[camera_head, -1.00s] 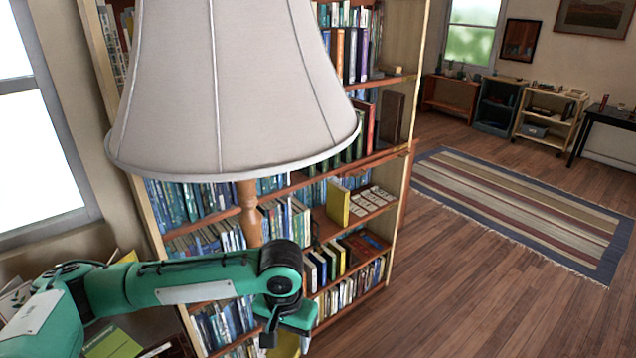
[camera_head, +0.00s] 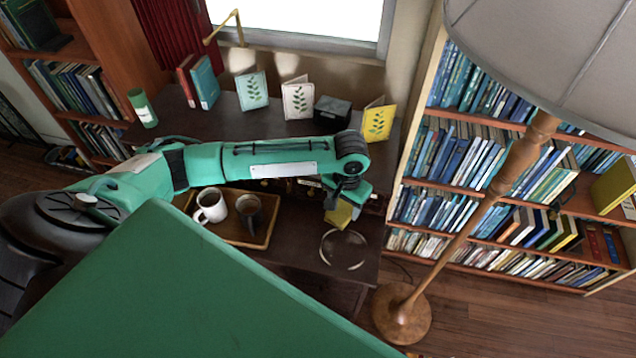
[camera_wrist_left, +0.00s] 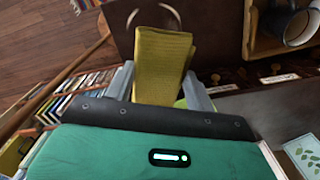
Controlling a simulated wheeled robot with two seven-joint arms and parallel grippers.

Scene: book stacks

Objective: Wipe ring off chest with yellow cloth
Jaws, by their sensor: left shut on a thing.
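The yellow cloth (camera_head: 341,215) hangs from my left gripper (camera_head: 335,203), which is shut on it. In the left wrist view the folded cloth (camera_wrist_left: 163,65) sits between both fingers (camera_wrist_left: 160,86). The pale ring (camera_head: 343,250) lies on the dark wooden chest top (camera_head: 292,246), near its right end. The cloth is just behind the ring in the head view; I cannot tell whether it touches the top. In the wrist view part of the chest top is hidden behind the cloth. My right gripper is not in view.
A wooden tray (camera_head: 262,238) with a white mug (camera_head: 211,206) and a dark cup (camera_head: 249,212) stands left of the ring. Cards and a dark box (camera_head: 332,111) stand on the higher surface behind. A floor lamp (camera_head: 403,312) stands to the right, before the bookshelf.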

